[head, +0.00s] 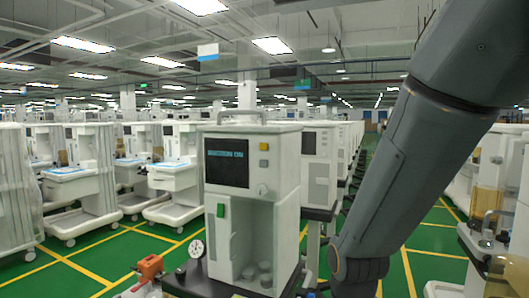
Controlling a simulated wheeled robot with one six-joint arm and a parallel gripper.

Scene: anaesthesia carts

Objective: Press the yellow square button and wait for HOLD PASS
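A white machine (283,180) stands in the middle of the head view on a dark cart top. The yellow square button (264,147) is on the upper right of its front, with a grey square button (264,162) just below. Left of the buttons is a dark screen (227,162) with one line of light blue text, which seems to read "VACUUM ON"; I see no HOLD PASS on it. My arm comes down on the right and its lower joint is right of the machine.
Rows of white carts (72,180) stand behind on a green floor with yellow lines. Another cart (487,240) is at the right edge.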

